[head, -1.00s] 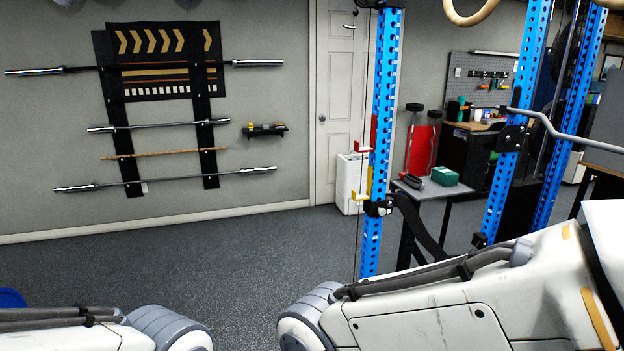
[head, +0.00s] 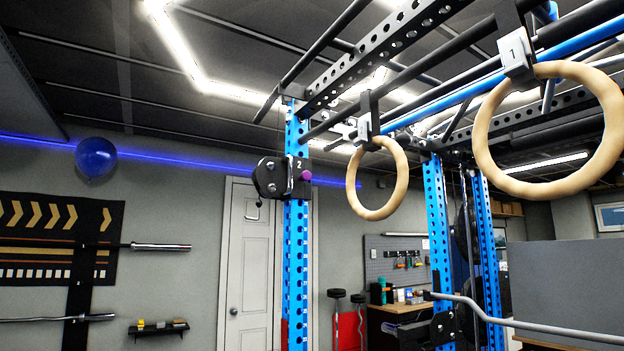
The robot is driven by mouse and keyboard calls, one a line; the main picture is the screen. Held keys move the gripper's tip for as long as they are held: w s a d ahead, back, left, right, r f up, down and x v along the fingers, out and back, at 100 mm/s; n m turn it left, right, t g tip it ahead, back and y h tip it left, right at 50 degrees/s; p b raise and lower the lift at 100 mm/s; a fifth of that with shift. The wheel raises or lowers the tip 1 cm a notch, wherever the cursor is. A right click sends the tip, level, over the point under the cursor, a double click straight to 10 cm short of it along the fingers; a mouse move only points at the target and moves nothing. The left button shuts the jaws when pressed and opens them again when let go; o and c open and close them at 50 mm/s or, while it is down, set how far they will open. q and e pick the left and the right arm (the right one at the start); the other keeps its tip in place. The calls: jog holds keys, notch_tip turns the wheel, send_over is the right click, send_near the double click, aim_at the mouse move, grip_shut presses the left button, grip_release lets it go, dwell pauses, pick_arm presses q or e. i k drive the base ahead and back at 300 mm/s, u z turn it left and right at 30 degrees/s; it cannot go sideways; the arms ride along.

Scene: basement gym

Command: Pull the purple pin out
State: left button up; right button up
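The purple pin (head: 306,175) shows as a small round purple knob high on the blue rack upright (head: 296,240). It sits at the right side of a black bracket (head: 281,178) that bears a white number 2. Only the knob of the pin is visible. Neither of my grippers is in the head view.
Two wooden rings hang from the rack, a nearer one (head: 476,130) at the right and a farther one (head: 349,184) just right of the bracket. A white door (head: 247,265) stands behind the upright. A blue balloon (head: 96,157) and wall-mounted barbells (head: 160,247) are at left.

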aim_at(306, 176)
jog(key=u, duration=0.25)
jog(key=k, duration=0.95)
jog(key=u, duration=1.35)
jog(key=i, duration=2)
jog(key=z, duration=0.45)
jog(key=i, duration=1)
jog(key=z, duration=1.5)
jog(key=i, duration=0.85)
jog(key=z, duration=0.85)
